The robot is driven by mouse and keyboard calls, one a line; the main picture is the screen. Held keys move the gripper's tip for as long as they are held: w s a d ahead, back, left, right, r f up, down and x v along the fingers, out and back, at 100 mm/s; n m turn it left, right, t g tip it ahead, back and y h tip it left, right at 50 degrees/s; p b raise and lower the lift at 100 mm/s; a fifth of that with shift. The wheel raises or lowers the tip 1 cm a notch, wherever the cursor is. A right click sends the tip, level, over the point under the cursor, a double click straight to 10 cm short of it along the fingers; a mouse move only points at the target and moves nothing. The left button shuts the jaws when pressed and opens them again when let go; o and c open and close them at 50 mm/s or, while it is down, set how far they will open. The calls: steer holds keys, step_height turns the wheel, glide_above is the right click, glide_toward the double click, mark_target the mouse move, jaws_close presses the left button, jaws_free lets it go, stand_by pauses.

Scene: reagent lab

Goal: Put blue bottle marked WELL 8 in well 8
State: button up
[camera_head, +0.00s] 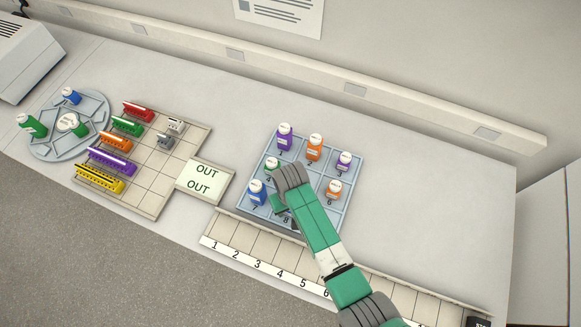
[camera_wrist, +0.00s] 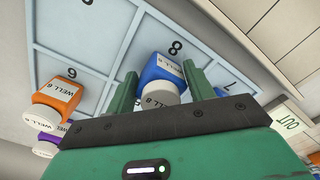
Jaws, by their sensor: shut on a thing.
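The blue bottle marked WELL 8 (camera_wrist: 164,68) is between the two green fingers of my gripper (camera_wrist: 160,76) in the wrist view, and the gripper is shut on it. The printed 8 of well 8 (camera_wrist: 175,47) shows right beside the bottle. In the head view my gripper (camera_head: 287,203) is over the front middle of the blue-grey well tray (camera_head: 353,172), by the printed 8 (camera_head: 286,219). My arm hides the bottle there. I cannot tell whether its base touches the well floor.
A blue bottle (camera_head: 256,191) stands in well 7, left of my gripper. An orange bottle (camera_head: 333,188) stands in well 6. Other bottles fill the back row and well 4. A numbered strip (camera_head: 262,262) runs along the front. An OUT plate (camera_head: 205,181) lies left.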

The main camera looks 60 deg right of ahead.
steer(key=shift+f, duration=0.15)
steer(key=o, duration=1)
steer(key=shift+c, duration=0.2)
step_height(320, 180, up, 12)
steer(key=shift+r+p, duration=0.2)
steer(key=shift+p, duration=0.25)
